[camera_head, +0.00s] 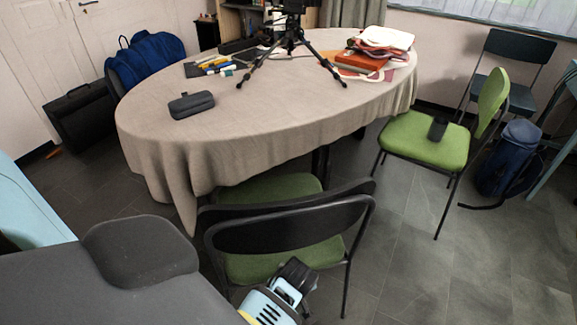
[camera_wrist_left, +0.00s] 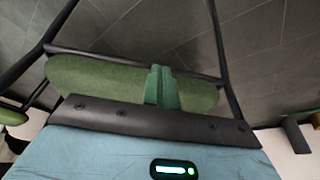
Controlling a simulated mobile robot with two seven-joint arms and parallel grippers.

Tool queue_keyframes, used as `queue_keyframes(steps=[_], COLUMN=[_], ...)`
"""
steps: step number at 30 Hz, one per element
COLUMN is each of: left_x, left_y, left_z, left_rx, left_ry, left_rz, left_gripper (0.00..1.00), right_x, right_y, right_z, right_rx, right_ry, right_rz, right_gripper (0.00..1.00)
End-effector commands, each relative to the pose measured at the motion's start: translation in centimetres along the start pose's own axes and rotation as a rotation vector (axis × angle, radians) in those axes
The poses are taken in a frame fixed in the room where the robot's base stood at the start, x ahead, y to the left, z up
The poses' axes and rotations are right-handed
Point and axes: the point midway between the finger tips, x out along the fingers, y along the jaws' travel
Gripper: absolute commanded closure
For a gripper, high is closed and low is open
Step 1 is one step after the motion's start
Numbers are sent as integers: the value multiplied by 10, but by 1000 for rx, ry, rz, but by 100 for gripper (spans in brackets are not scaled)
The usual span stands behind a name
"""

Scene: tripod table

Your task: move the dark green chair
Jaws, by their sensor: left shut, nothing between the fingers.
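The chair with the darker green seat (camera_head: 272,187) and black backrest (camera_head: 285,229) stands at the near side of the table, its seat partly under the tablecloth. My left gripper (camera_head: 297,272) is low behind this chair, near the right rear part of its seat. In the left wrist view its fingers (camera_wrist_left: 160,75) are shut and empty. They are in front of the green seat (camera_wrist_left: 85,76) and the chair's thin dark legs. I cannot tell whether they touch it. My right gripper is in neither view.
The oval table (camera_head: 150,135) carries a tripod (camera_head: 290,45), a dark case (camera_head: 191,104) and books (camera_head: 362,60). A brighter green chair (camera_head: 425,140) stands right, a dark chair (camera_head: 518,50) behind it. A blue backpack (camera_head: 508,160) is on the floor. Floor at the lower right is clear.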

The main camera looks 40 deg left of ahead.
Motion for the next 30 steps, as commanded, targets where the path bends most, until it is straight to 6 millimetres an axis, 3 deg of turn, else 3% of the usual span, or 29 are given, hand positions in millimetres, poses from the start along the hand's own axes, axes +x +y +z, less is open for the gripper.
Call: queue_keyframes(steps=[3,11,28,30], left_x=[2,8,106,106], left_y=[11,11,11,12], left_z=[7,8,11,-3], left_rx=[-15,-15,-14,-16], left_ry=[-32,-34,-34,-29], left_rz=[7,7,5,8], left_gripper=[100,100,100,100], right_x=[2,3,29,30], right_y=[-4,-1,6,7], right_z=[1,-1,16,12], right_rx=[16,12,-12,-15], right_ry=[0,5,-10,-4], right_rz=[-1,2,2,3], right_gripper=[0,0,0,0])
